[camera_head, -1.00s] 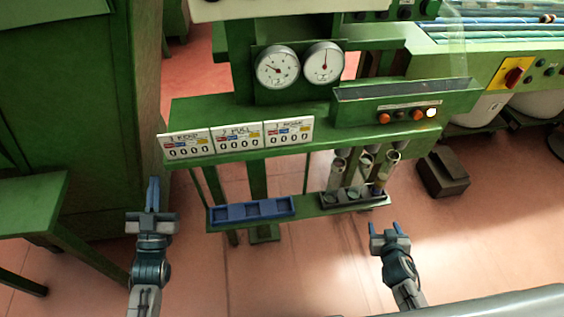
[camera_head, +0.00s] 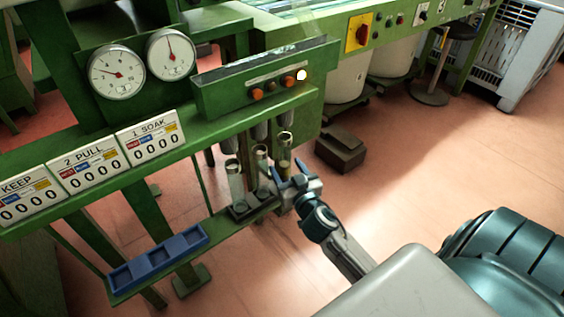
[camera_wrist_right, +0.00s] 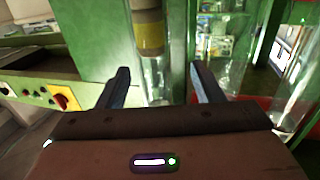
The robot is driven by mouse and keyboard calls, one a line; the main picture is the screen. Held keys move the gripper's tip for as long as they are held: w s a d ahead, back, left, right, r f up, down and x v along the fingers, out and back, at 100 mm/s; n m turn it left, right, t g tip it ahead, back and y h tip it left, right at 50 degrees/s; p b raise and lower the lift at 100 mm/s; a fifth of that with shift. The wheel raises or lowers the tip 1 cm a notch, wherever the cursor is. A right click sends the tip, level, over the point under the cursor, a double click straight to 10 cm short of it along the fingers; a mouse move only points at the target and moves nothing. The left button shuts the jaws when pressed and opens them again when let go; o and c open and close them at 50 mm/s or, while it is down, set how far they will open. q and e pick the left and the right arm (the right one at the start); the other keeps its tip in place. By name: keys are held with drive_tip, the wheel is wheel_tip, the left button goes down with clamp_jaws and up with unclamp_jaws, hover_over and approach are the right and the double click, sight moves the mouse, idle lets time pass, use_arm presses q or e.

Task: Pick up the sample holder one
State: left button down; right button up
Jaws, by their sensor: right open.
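Three clear tubes stand in a row at the right end of the green stand in the head view: a left tube (camera_head: 235,182), a middle tube (camera_head: 262,165) and a right tube (camera_head: 285,150). I cannot tell which is sample holder one. Their dark rack (camera_head: 243,212) is on the low shelf. My right gripper (camera_head: 290,178) is open beside the right tube, partly covering its lower part. In the right wrist view, a tube with a yellow band (camera_wrist_right: 151,38) stands between and beyond the open fingers (camera_wrist_right: 158,70). My left gripper is out of view.
A blue tray (camera_head: 160,262) with empty compartments lies on the low shelf's left part. Numbered cards (camera_head: 90,167) and a control box (camera_head: 262,85) are above. A dark block (camera_head: 340,150) sits on the floor behind.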

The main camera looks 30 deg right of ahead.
drive_tip(key=shift+w+d+p, duration=0.1)
drive_tip(key=shift+w+d, duration=0.2)
drive_tip(key=shift+w, duration=0.6)
drive_tip(key=shift+w+d+p, duration=0.1)
drive_tip(key=shift+w+d, duration=0.2)
drive_tip(key=shift+w, duration=0.55)
drive_tip(key=shift+w+d+p, duration=0.1)
drive_tip(key=shift+w+d, duration=0.2)
drive_tip(key=shift+w, duration=0.6)
drive_tip(key=c, duration=1.1)
